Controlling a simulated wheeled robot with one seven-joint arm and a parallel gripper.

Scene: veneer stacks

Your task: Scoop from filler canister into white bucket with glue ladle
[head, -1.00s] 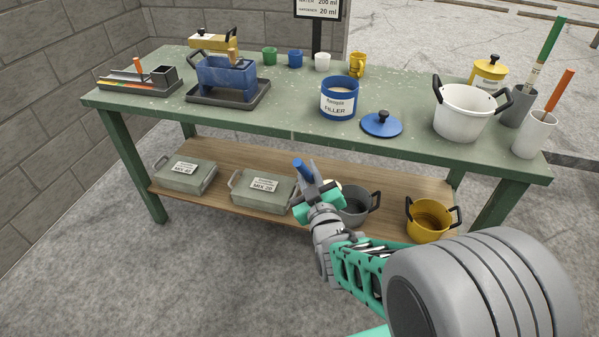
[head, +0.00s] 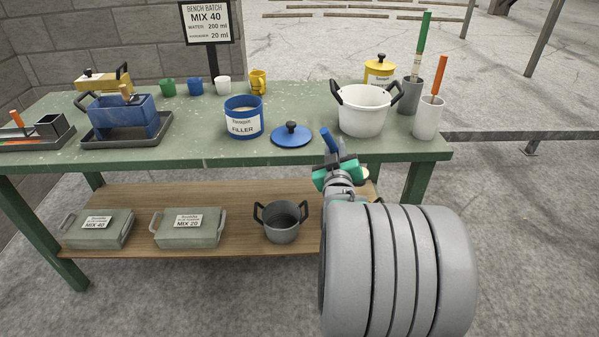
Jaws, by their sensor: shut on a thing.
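The blue filler canister (head: 243,131) stands open on the green bench, with pale filler (head: 243,106) inside. Its blue lid (head: 291,138) lies flat beside it to the right. The white bucket (head: 361,120) with black handles stands further right, upright and open; its inside floor is hidden. My gripper (head: 336,166) is at the bench's front edge, below and left of the bucket in the picture. It is shut on a tool with a blue handle (head: 328,139), seemingly the glue ladle, whose handle sticks up. Its bowl is not clearly visible; my arm hides part of it.
A yellow lidded canister (head: 379,70), a grey holder (head: 410,95) and a white holder (head: 428,117) with upright tools stand near the bucket. Cups line the back. A blue box (head: 122,118) sits on a tray at left. A grey pot (head: 283,221) stands on the shelf.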

